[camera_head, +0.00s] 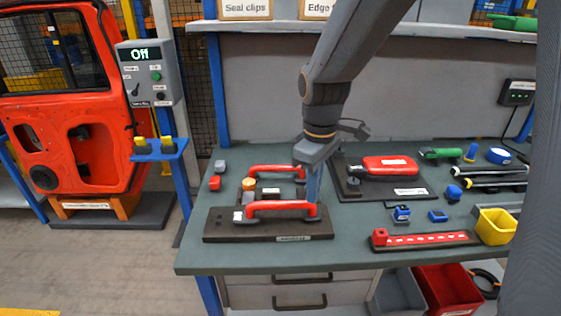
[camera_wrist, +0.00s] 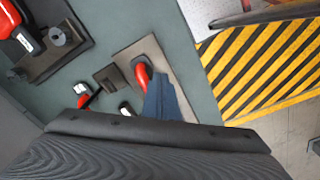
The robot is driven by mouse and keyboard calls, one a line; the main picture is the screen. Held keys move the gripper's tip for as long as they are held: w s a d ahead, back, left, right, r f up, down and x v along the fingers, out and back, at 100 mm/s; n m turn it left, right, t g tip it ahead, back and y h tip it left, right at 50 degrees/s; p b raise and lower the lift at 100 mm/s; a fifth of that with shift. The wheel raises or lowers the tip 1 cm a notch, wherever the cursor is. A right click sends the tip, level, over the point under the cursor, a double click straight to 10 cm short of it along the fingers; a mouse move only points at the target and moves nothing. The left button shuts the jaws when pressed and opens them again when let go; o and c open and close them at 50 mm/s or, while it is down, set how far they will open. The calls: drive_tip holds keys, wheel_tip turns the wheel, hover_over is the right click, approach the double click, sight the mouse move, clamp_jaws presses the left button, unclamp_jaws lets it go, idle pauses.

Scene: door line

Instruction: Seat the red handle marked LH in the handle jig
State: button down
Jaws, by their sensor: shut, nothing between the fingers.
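The handle jig (camera_head: 222,231) is a dark board with a small label at the front left of the bench; its bare end shows in the wrist view (camera_wrist: 152,53). A red handle (camera_head: 280,206) lies lengthwise along the jig, and its red end shows in the wrist view (camera_wrist: 142,75). I cannot tell whether it is fully seated. A second red handle (camera_head: 277,168) lies behind the jig. Both carry white labels too small to read, so I cannot tell which is LH. My gripper (camera_head: 314,198) is shut and empty, pointing down at the front handle's right end; contact is unclear.
Another dark board (camera_head: 421,183) with a red part (camera_head: 388,166) stands to the right. An orange knob (camera_head: 249,184) is close behind the jig. A red strip (camera_head: 425,240), small blue parts (camera_head: 401,214) and a yellow bin (camera_head: 495,227) occupy the right. A red door (camera_head: 75,120) stands left.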

drive_tip(key=w+a+r+n, duration=0.4)
drive_tip(key=w+a+n, duration=0.1)
drive_tip(key=a+n, duration=0.2)
wheel_tip(320, 180, down, 8)
drive_tip(key=b, duration=0.5)
drive_tip(key=shift+f, duration=0.1)
drive_tip(key=shift+f, duration=0.3)
idle(1.6)
drive_tip(key=shift+r, duration=0.15)
wheel_tip(320, 180, up, 7)
drive_tip(key=p, duration=0.6)
drive_tip(key=shift+a, duration=0.1)
idle(0.3)
wheel_tip(320, 180, up, 8)
drive_tip(key=b, duration=0.2)
hover_over(281, 201)
drive_tip(key=shift+f, duration=0.2)
idle(2.0)
